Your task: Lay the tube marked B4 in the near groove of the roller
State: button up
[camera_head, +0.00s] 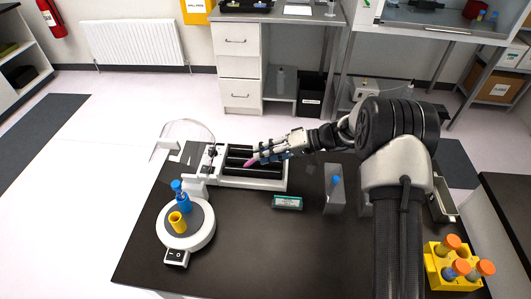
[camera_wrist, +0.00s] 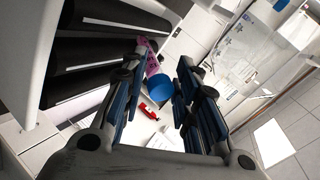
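My gripper (camera_head: 264,156) is over the roller (camera_head: 228,181), at the left end of my outstretched arm. It is shut on a tube with a pink body (camera_head: 250,163), which pokes out past the fingertips toward the lower left. In the wrist view the tube's blue cap (camera_wrist: 160,87) sits between the fingers (camera_wrist: 160,72), and its pink part (camera_wrist: 152,60) with dark marks lies beyond. I cannot read the marking. The roller has dark parallel bars (camera_wrist: 85,50) in a white frame. The fingers hide part of the bars, and contact between tube and bars cannot be told.
A round white device (camera_head: 205,238) with blue and yellow tubes stands front left. A small teal-edged box (camera_head: 287,202) and a grey stand (camera_head: 334,199) with a blue-capped tube are right of the roller. A yellow rack (camera_head: 440,278) with orange-capped tubes is front right. The front middle is clear.

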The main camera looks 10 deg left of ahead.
jog(key=shift+o, duration=1)
jog(key=v, duration=1.2)
jog(key=shift+r, duration=0.1)
